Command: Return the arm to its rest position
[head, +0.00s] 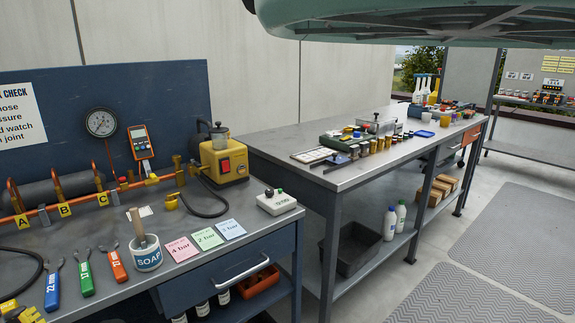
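The task names no other object. The workbench (225,262) at the left carries a copper pipe rig with tags A, B and C, a pressure gauge (101,122), an orange meter (140,142) and a yellow pump (224,160). A SOAP pot (146,252) with a brush handle stands near its front. Blue, green (86,278) and orange (118,265) handled wrenches lie beside it.
A long metal table (290,143) with bottles and small containers runs to the back right. A large pale green body (420,18) hangs overhead. Grey floor mats (520,235) lie clear at the right.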

